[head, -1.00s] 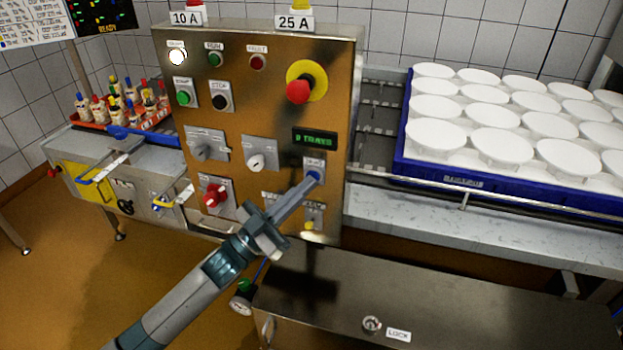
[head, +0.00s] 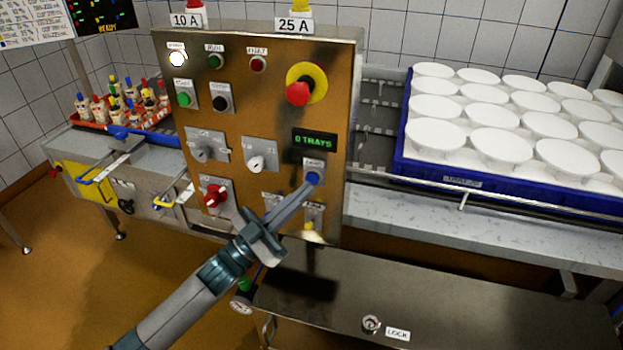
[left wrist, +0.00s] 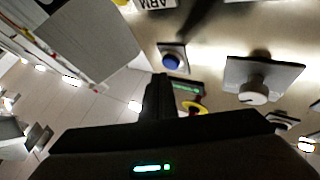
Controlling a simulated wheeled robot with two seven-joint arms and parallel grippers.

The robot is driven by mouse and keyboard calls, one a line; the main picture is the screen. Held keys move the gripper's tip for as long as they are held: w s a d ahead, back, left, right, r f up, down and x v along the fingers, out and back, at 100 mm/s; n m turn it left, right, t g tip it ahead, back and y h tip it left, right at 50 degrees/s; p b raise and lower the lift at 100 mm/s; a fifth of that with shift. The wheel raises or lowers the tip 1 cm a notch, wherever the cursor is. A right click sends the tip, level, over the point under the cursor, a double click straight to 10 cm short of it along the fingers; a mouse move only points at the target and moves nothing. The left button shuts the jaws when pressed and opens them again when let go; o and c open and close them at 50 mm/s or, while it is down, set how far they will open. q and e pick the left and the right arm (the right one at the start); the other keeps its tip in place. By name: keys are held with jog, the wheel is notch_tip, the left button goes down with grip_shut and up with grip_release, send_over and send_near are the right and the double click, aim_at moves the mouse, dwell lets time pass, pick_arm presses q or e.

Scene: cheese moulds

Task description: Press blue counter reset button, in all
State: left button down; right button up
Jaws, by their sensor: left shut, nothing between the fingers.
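The blue counter reset button (head: 313,178) sits on a small pale plate on the control panel (head: 230,118), just under a green-lit display (head: 314,141) that reads "0 TRAYS". My left gripper (head: 304,186) is shut and empty, its tips just below and left of the button; a small gap seems to show between them. In the left wrist view the blue button (left wrist: 172,62) stands clear of the dark fingers (left wrist: 160,90). My right gripper is not in view.
Above the display is a red emergency stop (head: 298,93) on a yellow disc. A red rotary switch (head: 215,195) and a yellow-tipped control (head: 310,226) are near my arm. A blue tray (head: 440,180) of white moulds stands right. A steel cabinet top (head: 420,300) lies below.

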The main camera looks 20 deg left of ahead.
pick_arm(q)
jog(key=shift+s, duration=0.15)
jog(key=s+p, duration=0.1)
jog(key=s, duration=0.3)
jog(key=shift+s+a+p, duration=0.1)
jog(key=shift+s+p, duration=0.25)
jog(key=shift+s, duration=0.05)
dwell(0.8)
